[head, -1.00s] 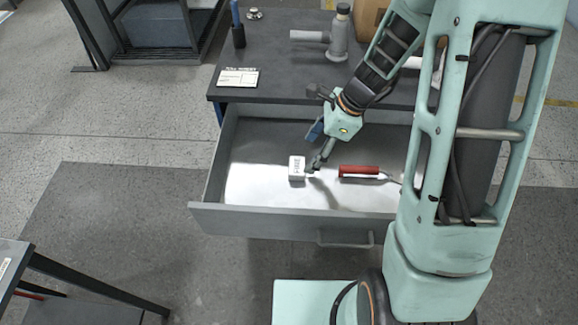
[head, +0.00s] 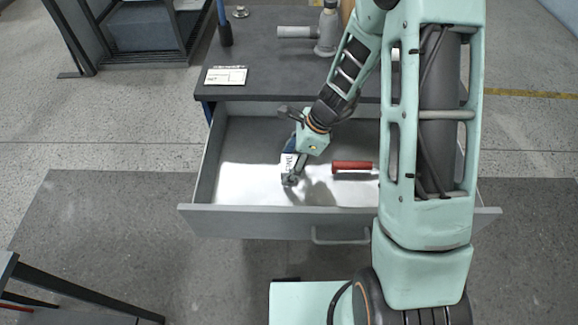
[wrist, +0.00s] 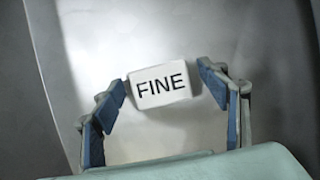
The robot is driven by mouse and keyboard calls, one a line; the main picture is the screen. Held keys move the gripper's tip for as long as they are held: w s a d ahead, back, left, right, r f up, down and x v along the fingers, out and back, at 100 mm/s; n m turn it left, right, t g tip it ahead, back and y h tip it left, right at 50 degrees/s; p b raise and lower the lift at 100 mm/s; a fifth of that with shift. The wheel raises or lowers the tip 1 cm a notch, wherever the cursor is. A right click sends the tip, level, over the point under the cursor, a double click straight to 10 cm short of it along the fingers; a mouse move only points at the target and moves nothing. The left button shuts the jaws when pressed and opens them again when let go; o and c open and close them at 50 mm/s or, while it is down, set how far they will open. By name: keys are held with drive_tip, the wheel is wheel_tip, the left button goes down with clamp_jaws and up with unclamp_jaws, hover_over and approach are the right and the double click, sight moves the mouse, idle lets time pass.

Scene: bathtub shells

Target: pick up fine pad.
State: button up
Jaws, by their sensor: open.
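The fine pad is a small white block marked "FINE" in black. In the wrist view the fine pad (wrist: 160,84) lies on the pale drawer floor, slightly tilted in the picture, between and just ahead of my blue-padded fingers. My gripper (wrist: 162,88) is open, one finger on each side, with small gaps to the pad. In the head view my gripper (head: 291,178) is down inside the open drawer (head: 250,222). It covers much of the fine pad (head: 287,160), whose edge shows beside the fingers.
A red-handled tool (head: 350,167) lies in the drawer right of my gripper. The drawer walls stand around. The drawer's left part is clear.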

sight(289, 163)
drive_tip(key=c, duration=1.2)
wheel_tip(289, 163, up, 10)
drive_tip(key=shift+r+p, duration=0.1)
drive_tip(key=shift+p, duration=1.1)
drive_tip(key=shift+c, duration=0.2)
